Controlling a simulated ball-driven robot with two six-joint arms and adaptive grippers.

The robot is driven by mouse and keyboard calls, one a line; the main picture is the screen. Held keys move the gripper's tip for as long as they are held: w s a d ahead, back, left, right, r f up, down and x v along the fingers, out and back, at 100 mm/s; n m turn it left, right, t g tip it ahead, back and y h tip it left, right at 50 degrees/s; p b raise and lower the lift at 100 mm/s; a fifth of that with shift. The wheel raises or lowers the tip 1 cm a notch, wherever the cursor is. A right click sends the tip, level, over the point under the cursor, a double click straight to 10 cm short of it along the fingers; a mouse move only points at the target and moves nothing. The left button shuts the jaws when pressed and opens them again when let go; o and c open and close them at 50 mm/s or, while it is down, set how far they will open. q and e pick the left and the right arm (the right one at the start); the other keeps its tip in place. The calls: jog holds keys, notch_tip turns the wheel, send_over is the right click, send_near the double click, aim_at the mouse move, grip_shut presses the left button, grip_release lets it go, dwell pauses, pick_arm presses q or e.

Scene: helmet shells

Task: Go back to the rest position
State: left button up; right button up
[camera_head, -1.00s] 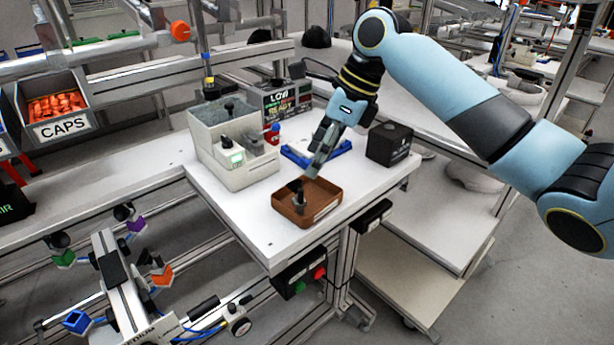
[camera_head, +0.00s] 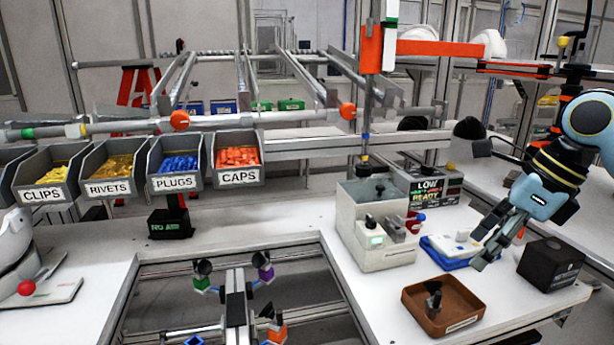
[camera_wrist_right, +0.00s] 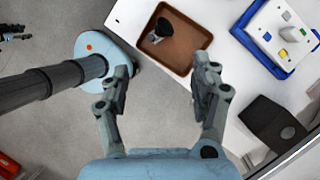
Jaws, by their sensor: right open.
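My right gripper (camera_head: 490,245) comes in from the right in the head view, pointing down and left over the right-hand table. In the right wrist view its two fingers (camera_wrist_right: 160,88) stand wide apart with nothing between them. The brown tray (camera_head: 412,296) lies on the table below and left of the gripper, with a dark small part (camera_head: 434,298) standing in it. The wrist view also shows the tray (camera_wrist_right: 186,60) and the part (camera_wrist_right: 160,29), beyond the fingertips and apart from them.
A blue tray with a white plate (camera_head: 452,246) lies behind the gripper, and a black box (camera_head: 551,266) stands right of it. A grey bin unit (camera_head: 380,258) stands to the left. Bins of caps (camera_head: 238,178) and other small parts line the back left.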

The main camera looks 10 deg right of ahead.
jog(key=s+a+f+n+h, duration=0.2)
jog(key=s+a+f+n, duration=0.4)
jog(key=s+f+n, duration=0.6)
jog(key=s+r+n+h, duration=0.3)
jog(key=s+n, duration=0.8)
jog(key=n, duration=0.5)
notch_tip(320, 180, down, 39)
jog(key=s+d+b, duration=0.2)
jog(key=s+b, duration=0.1)
jog(key=b, duration=0.7)
jog(key=s+f+g+b, duration=0.1)
jog(key=s+f+b, duration=0.5)
jog(key=s+f, duration=1.1)
notch_tip(320, 180, down, 3)
jog(key=shift+d+g+y, duration=0.3)
jog(key=shift+d+g, duration=0.05)
jog(key=shift+g, duration=0.05)
